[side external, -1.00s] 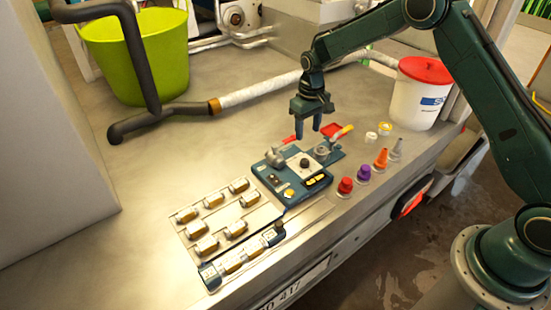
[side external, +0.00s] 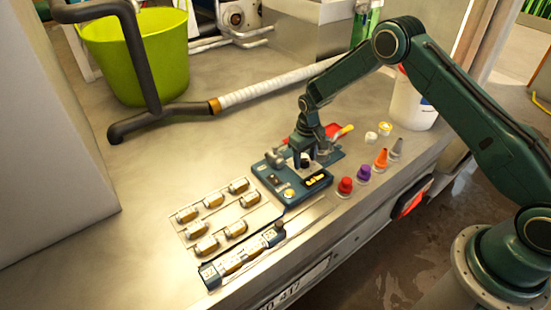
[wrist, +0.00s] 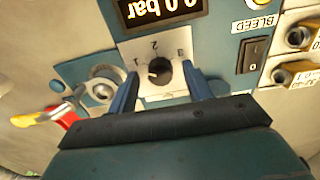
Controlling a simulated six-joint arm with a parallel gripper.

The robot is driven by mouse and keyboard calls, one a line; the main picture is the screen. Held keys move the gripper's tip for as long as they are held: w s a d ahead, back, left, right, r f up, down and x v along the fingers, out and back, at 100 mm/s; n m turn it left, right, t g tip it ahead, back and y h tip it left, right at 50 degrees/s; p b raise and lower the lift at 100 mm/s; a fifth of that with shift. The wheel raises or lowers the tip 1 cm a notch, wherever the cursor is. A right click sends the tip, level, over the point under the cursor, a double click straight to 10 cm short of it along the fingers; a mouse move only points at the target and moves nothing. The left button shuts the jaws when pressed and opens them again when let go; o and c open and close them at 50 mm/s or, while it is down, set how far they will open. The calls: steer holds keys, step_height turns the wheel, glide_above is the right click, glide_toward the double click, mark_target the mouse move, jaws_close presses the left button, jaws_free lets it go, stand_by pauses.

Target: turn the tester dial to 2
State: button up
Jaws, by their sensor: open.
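The tester (side external: 268,178) is a blue box on the bench. Its dial (wrist: 161,74) is a round black knob on a pale plate marked 1, 2 and 3. A white mark shows on the knob's left side in the wrist view, towards the 1. My gripper (wrist: 160,80) is open, with one blue finger on each side of the dial. I cannot tell whether the fingers touch it. In the side view my gripper (side external: 305,161) is low over the tester and partly hides the dial.
A display (wrist: 160,8) reads 0.0 bar, upside down. A BLEED button (wrist: 258,3) and a black switch (wrist: 251,54) sit to the right. A red-and-yellow handle (wrist: 52,118) is left.

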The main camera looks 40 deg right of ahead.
steer(key=c, duration=1)
steer(key=shift+o, duration=0.2)
steer(key=shift+m, duration=0.3)
steer(key=m, duration=0.5)
steer(key=shift+m, duration=0.3)
steer(key=m, duration=0.5)
steer(key=shift+m, duration=0.3)
